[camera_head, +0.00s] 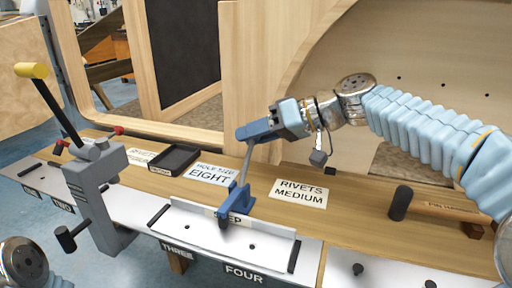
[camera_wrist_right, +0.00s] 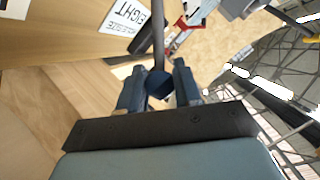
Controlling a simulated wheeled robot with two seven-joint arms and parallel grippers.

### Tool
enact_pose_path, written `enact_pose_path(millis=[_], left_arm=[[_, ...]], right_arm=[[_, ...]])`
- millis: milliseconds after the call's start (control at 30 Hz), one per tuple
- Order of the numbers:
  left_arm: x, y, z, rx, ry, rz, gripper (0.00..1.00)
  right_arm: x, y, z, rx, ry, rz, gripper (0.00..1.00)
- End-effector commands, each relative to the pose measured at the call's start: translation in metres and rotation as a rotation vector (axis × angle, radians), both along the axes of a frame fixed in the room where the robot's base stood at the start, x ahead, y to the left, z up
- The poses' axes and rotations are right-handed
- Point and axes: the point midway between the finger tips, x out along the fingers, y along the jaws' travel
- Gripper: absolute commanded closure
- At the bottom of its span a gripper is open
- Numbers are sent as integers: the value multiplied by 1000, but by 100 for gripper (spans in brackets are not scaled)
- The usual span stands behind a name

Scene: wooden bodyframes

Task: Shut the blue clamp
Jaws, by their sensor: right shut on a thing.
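The blue clamp (camera_head: 235,204) stands at the edge of a metal plate on the bench. Its lever rises steeply from the blue base, leaning a little to the right at the top. My right gripper (camera_head: 258,130) is shut on the lever's upper end. In the right wrist view the dark blue handle end (camera_wrist_right: 159,86) sits between the two fingers, with the thin lever running away from it. The clamp's base is not clearly visible in that view. My left gripper is out of view; only part of my left arm shows at the lower left.
A large grey toggle clamp (camera_head: 95,185) with a yellow-tipped lever stands at the left. A black tray (camera_head: 175,159) and label cards lie behind the blue clamp. A wooden frame (camera_head: 250,75) rises at the back.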

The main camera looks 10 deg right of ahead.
Motion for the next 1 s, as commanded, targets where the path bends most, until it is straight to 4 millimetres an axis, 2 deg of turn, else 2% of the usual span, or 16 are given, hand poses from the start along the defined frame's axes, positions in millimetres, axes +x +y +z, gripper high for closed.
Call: enact_pose_path(millis=[200, 667, 700, 733, 1000], left_arm=[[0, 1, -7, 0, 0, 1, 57], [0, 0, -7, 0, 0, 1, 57], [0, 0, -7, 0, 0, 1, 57], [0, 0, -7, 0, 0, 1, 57], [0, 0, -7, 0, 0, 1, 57]], right_arm=[[-3, 2, 4, -31, -47, -1, 100], [-4, 3, 6, -38, -55, -2, 100], [-4, 3, 6, -38, -55, -2, 62], [-4, 3, 6, -38, -55, -2, 58], [-5, 2, 6, -38, -55, -1, 58]])
